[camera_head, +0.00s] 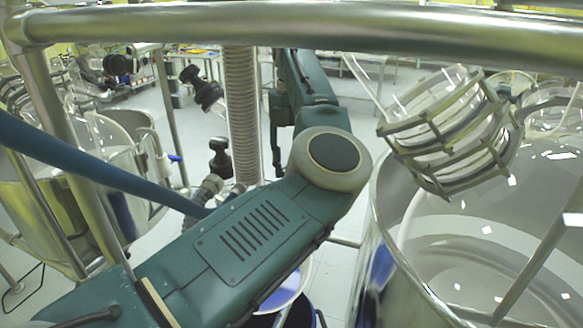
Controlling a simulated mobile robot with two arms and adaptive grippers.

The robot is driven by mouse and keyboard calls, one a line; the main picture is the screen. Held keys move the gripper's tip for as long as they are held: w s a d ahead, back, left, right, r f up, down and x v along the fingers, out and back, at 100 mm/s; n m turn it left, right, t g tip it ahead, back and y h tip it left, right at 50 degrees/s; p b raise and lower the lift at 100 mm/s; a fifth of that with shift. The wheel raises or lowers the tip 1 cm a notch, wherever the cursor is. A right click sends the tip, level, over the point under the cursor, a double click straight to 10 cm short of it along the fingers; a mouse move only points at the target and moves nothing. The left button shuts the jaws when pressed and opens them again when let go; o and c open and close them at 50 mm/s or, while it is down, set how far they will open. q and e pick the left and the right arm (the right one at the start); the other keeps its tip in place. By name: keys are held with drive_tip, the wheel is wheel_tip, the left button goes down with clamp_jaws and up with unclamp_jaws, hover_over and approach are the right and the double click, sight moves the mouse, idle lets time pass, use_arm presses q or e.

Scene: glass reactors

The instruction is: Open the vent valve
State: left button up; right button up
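I cannot tell for sure which part is the vent valve. A small valve with a blue handle (175,158) shows at the left, beside the glass vessel. Two black knobs, an upper one (203,88) and a lower one (219,157), sit just left of the ribbed hose. My green arm crosses the lower middle and bends at a round joint, with more green links behind it. I make out no gripper fingers for either hand, so neither gripper shows touching a valve.
A thick metal rail (300,25) spans the top. A ribbed vertical hose (241,115) stands behind my arm. A blue tube (85,165) crosses the left. Pale floor shows between the equipment.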

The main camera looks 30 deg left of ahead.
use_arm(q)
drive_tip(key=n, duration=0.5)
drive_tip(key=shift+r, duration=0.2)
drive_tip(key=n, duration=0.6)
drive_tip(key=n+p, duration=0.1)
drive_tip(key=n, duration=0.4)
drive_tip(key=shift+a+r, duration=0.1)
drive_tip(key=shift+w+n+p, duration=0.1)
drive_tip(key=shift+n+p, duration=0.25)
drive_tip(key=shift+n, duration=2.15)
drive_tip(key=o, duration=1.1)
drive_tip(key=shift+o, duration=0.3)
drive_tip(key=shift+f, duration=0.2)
